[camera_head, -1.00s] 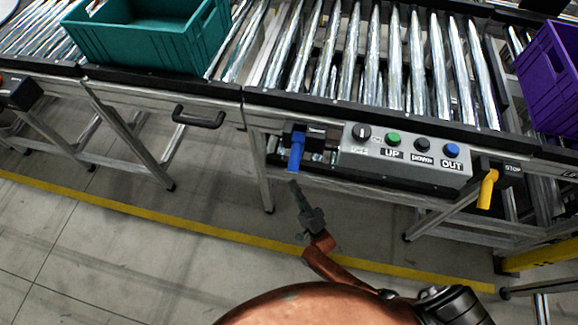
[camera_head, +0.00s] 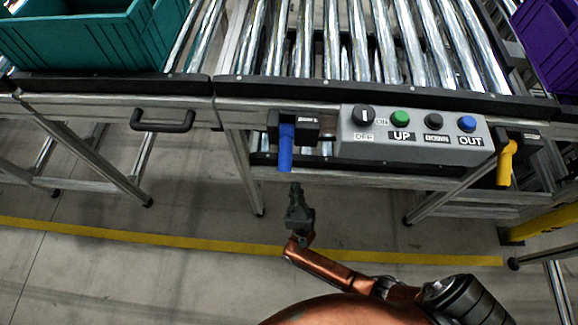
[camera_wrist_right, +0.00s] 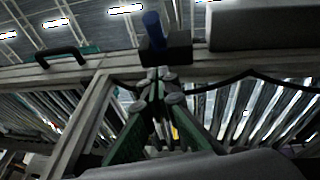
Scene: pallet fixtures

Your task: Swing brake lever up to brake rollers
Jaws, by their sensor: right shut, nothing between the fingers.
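A blue lever (camera_head: 286,148) hangs down from a black block (camera_head: 304,126) on the conveyor's front rail, left of the control box. A yellow lever (camera_head: 506,163) hangs from another black block right of that box. The small labels on both blocks are too blurred to read, so I cannot tell which is the brake lever. My right gripper (camera_head: 296,187) is shut and empty, pointing up just below the blue lever's lower end, apparently apart from it. In the right wrist view, the blue lever (camera_wrist_right: 153,27) stands beyond the closed fingertips (camera_wrist_right: 159,76). My left gripper is not in view.
The grey control box (camera_head: 415,136) carries a knob and green, black and blue buttons. A black handle (camera_head: 163,122) sticks out at left. Rollers (camera_head: 370,45) lie behind, with a teal crate (camera_head: 95,40) left and a purple crate (camera_head: 553,40) right. The floor below is clear.

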